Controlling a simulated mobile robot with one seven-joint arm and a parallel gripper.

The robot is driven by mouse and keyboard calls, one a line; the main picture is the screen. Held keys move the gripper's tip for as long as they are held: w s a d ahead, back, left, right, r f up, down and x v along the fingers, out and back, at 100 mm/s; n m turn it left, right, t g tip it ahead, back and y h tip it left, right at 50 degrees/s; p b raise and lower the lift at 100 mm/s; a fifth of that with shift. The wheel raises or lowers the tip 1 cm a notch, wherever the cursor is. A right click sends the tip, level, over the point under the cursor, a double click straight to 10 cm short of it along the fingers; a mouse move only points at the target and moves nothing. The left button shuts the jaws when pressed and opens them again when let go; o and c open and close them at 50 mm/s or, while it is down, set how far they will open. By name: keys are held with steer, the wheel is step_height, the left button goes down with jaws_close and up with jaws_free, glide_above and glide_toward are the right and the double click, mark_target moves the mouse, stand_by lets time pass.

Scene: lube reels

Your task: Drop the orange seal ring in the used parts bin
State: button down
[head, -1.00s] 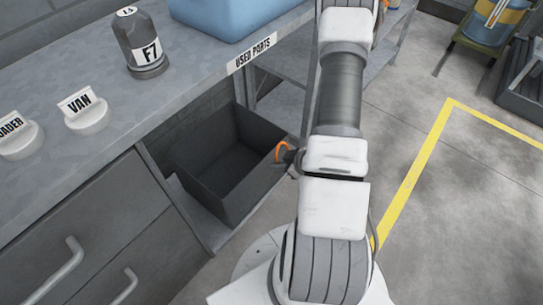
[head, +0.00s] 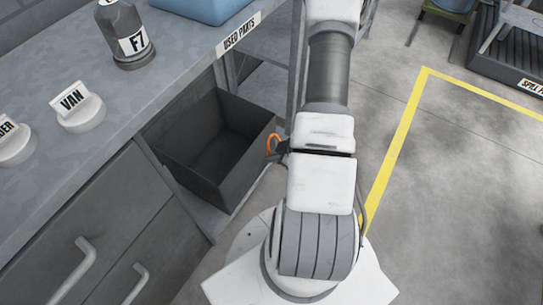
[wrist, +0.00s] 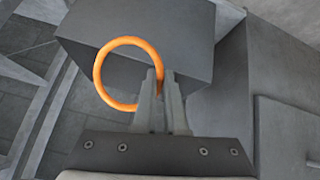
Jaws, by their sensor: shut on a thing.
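The orange seal ring (head: 270,144) is in my gripper (head: 283,147), beside the right edge of the used parts bin in the head view. In the wrist view the ring (wrist: 97,72) stands out to the left of the fingertips, and my gripper (wrist: 163,80) is shut on its right side. The used parts bin (head: 243,178) is a dark grey open box under the bench, below a "USED PARTS" label (head: 238,33). Its visible inside looks empty. My arm hides part of the gripper in the head view. I cannot tell the ring's height over the rim.
The grey bench (head: 185,75) overhangs the bin's left and back. On it are a grey F7 bottle (head: 132,40), a VAN knob (head: 80,110) and a blue container (head: 200,8). Drawers (head: 125,235) stand left of the bin. Yellow-lined floor lies right.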

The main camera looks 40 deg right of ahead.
steer(key=w+a, duration=0.4)
steer(key=w, duration=0.5)
steer(key=w+a+b, duration=0.1)
steer(key=w+a, duration=0.2)
steer(key=w, duration=0.6)
steer(key=shift+w+a, duration=0.25)
steer(key=shift+a, duration=0.1)
steer(key=c, duration=0.9)
jaws_free()
steer(key=p+v, duration=0.6)
steer(key=v, duration=1.1)
steer(key=shift+r, duration=0.2)
steer(key=shift+s+d, duration=0.1)
steer(key=shift+s, duration=0.05)
